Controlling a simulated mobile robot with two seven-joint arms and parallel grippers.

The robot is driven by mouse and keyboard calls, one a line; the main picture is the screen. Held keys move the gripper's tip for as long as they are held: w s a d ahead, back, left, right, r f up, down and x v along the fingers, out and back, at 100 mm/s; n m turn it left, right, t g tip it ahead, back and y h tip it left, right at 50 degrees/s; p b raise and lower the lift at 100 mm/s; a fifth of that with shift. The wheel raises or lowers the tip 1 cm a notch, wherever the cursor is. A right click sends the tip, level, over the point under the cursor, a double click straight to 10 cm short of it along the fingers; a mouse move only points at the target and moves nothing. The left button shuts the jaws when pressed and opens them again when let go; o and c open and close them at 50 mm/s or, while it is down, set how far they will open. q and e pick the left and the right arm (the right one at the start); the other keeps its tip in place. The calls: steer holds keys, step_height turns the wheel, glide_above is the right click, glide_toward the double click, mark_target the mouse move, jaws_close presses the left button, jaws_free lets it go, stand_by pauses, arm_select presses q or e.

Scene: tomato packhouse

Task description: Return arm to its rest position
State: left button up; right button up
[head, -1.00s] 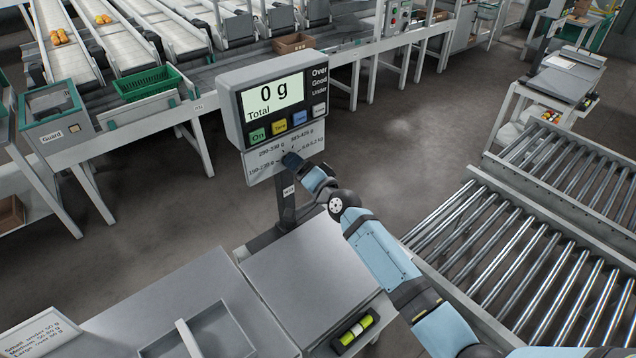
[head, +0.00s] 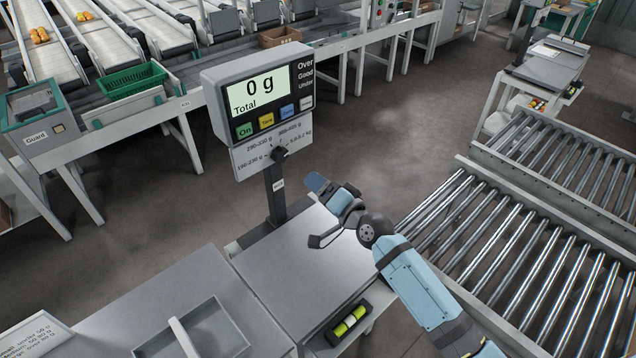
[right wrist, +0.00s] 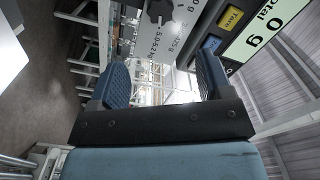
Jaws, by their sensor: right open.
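My right gripper (head: 317,212) is open and empty in the head view, above the scale's flat grey plate (head: 290,262) and apart from the dial. Its two blue-padded fingers stand wide apart in the right wrist view (right wrist: 163,82). The scale's display head (head: 262,92) reads 0 g Total. Below it, the black dial knob (head: 279,154) sits on a panel printed with weight ranges. The knob also shows at the top of the right wrist view (right wrist: 158,10). My left gripper is in neither view.
A roller conveyor (head: 500,250) lies right of my right arm. A grey tray with a handle (head: 205,335) is at the lower left. A yellow-green level vial (head: 350,322) sits at the scale's front edge. Sorting lanes and a green crate (head: 133,79) stand behind.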

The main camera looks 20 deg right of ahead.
arm_select(q)
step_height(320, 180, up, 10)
steer(key=p, duration=1.1)
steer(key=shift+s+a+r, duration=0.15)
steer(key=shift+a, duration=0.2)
arm_select(e)
steer(key=s+f+n+g+h, duration=0.1)
steer(key=s+f+n+g, duration=0.1)
steer(key=s, duration=0.7)
steer(key=s+f+n+g+h, duration=0.1)
steer(key=s+f+n, duration=0.2)
steer(key=s, duration=0.7)
steer(key=s+f+n+g+h, duration=0.1)
steer(key=s+n, duration=0.4)
steer(key=s, duration=0.5)
steer(key=shift+a+f+n+g+h, duration=0.2)
steer(key=shift+f+n+g+h, duration=0.1)
steer(key=shift+f+g, duration=0.55)
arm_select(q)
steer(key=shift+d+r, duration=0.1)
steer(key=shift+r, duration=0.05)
